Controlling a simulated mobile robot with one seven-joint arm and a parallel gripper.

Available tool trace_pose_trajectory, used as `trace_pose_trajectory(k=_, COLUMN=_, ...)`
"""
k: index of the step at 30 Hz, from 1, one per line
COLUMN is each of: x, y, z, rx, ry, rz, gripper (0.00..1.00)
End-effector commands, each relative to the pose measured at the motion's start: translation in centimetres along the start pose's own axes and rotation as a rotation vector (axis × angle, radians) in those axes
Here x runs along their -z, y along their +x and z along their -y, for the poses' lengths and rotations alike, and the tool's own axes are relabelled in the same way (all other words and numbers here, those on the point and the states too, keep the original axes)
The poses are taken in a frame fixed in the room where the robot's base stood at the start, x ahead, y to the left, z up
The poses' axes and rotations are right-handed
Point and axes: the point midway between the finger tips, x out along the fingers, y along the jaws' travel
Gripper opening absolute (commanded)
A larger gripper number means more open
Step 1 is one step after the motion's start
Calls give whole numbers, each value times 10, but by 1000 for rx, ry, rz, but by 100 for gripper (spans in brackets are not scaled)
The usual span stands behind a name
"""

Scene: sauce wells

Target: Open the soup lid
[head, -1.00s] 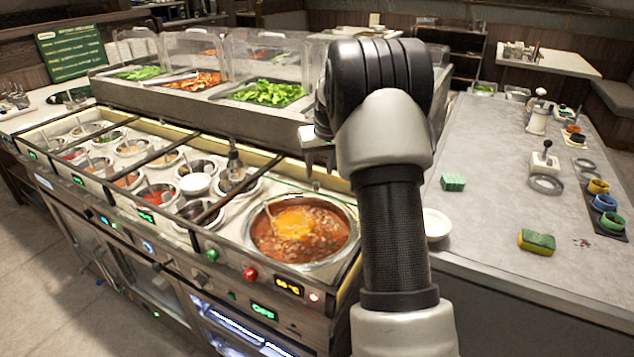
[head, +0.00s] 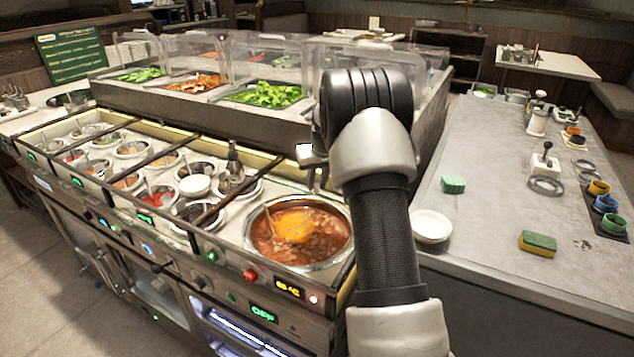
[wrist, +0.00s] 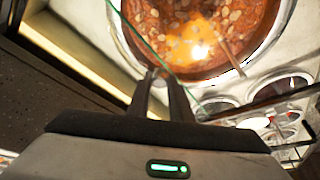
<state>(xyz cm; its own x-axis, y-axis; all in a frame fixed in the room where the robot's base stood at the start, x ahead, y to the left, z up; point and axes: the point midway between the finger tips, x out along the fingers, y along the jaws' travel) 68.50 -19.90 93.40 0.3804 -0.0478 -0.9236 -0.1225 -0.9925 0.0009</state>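The soup pot (head: 342,250) is a round steel well at the right end of the counter, filled with reddish-brown soup with an orange patch. It also shows at the top of the wrist view (wrist: 270,62). I cannot make out a solid lid; the soup surface is plainly visible. A thin green line (wrist: 147,45), possibly a clear lid's edge, crosses the wrist view near my fingertips. My gripper (wrist: 162,76) points at the pot's rim, its fingers close together. I cannot tell whether they hold anything. In the head view my gripper (head: 318,182) is partly hidden behind my arm.
Several small sauce wells (head: 195,185) with utensils lie left of the soup. A salad bar with clear guards (head: 265,55) stands behind. On the right grey counter (head: 480,225) are a white bowl (head: 432,227), a green block (head: 453,184) and a sponge (head: 538,243).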

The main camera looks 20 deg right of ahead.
Motion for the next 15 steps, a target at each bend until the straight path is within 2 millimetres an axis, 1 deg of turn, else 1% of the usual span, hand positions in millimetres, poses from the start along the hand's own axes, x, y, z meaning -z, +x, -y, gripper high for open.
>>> trace_pose_trajectory(k=5, x=1, y=0, z=-1, rx=0, ry=0, rz=0, gripper=0)
trace_pose_trajectory(k=8, x=8, y=1, z=-8, rx=0, ry=1, rz=2, gripper=0)
trace_pose_trajectory(k=15, x=43, y=13, z=-44, rx=-1, ry=2, rz=-1, gripper=0)
